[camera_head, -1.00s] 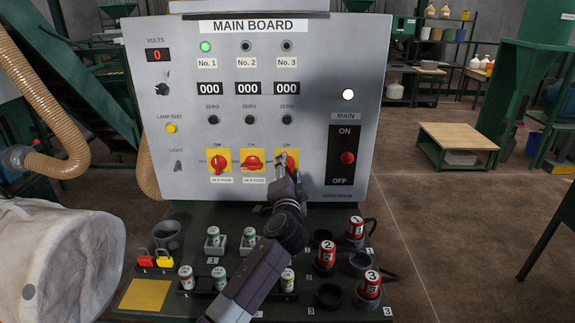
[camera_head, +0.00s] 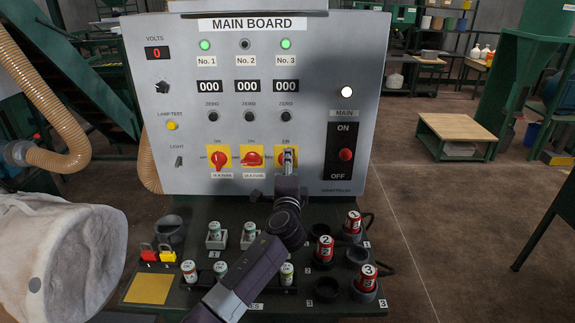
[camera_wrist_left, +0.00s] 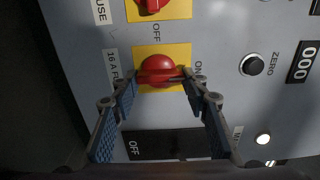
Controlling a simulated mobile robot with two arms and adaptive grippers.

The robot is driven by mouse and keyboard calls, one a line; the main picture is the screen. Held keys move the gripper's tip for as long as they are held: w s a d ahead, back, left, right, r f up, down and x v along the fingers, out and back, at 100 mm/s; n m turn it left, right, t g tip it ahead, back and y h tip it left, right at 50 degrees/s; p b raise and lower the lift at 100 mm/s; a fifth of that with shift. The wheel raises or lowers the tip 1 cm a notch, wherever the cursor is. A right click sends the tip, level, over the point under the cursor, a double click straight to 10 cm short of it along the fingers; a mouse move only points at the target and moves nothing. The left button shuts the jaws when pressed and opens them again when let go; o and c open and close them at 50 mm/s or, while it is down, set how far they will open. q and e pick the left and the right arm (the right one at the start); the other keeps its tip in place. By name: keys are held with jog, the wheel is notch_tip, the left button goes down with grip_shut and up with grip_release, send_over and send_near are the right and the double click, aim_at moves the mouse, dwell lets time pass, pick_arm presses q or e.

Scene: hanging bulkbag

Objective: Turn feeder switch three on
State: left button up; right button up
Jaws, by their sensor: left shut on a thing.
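Feeder switch three (camera_head: 294,153) is the rightmost red knob on a yellow plate of the main board. In the left wrist view its red handle (camera_wrist_left: 160,70) lines up with the ON mark. My left gripper (camera_head: 287,158) covers much of it in the head view. In the wrist view the gripper (camera_wrist_left: 158,79) is shut on the knob, with one finger at each end of the handle. The No. 3 lamp (camera_head: 285,44) is lit green. My right gripper is not in view.
Feeder switch one (camera_head: 218,159) stands upright with its No. 1 lamp (camera_head: 205,44) green. Feeder switch two (camera_head: 252,158) lies sideways, its lamp dark. The main switch (camera_head: 345,154) is just right of my gripper. Fuses and sockets stand on the shelf below; a white bag (camera_head: 60,255) hangs at left.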

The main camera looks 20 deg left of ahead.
pick_arm(q)
jog(key=shift+f, duration=0.1)
jog(key=o, duration=1.2)
jog(key=shift+c, duration=0.2)
jog(key=v, duration=1.2)
